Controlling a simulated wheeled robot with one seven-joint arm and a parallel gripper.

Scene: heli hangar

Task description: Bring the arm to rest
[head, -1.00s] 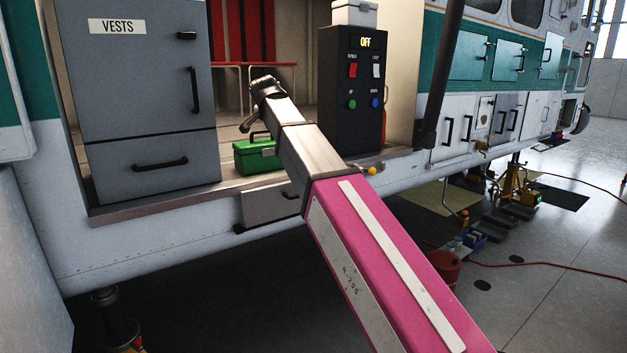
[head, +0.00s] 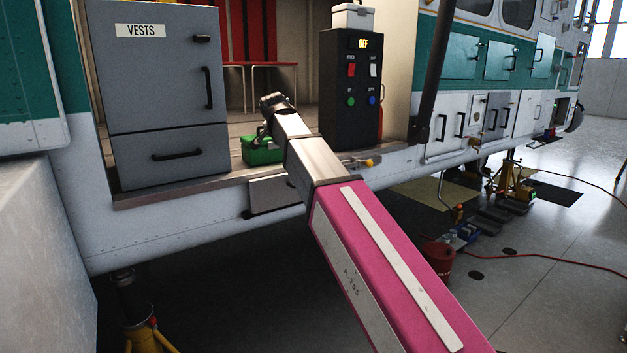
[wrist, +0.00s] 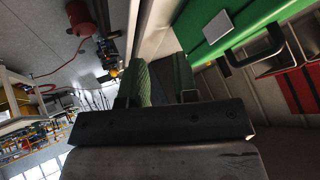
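My arm reaches forward from the bottom right of the head view, with a pink link and a metal forearm. My gripper (head: 268,103) is at its far end, in front of the open compartment; its fingers are too small to read there. In the wrist view two green-faced fingers (wrist: 162,82) stand apart with a gap between them, and nothing shows between them. A green case (head: 262,152) sits on the compartment floor, partly hidden behind the arm. A green case with a dark handle and pale label also shows in the wrist view (wrist: 225,38).
A grey VESTS cabinet (head: 165,90) stands left of the arm. A black switch panel (head: 350,92) reading OFF stands right, with a white box (head: 353,17) on top. The compartment sill (head: 225,185) runs below the forearm.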

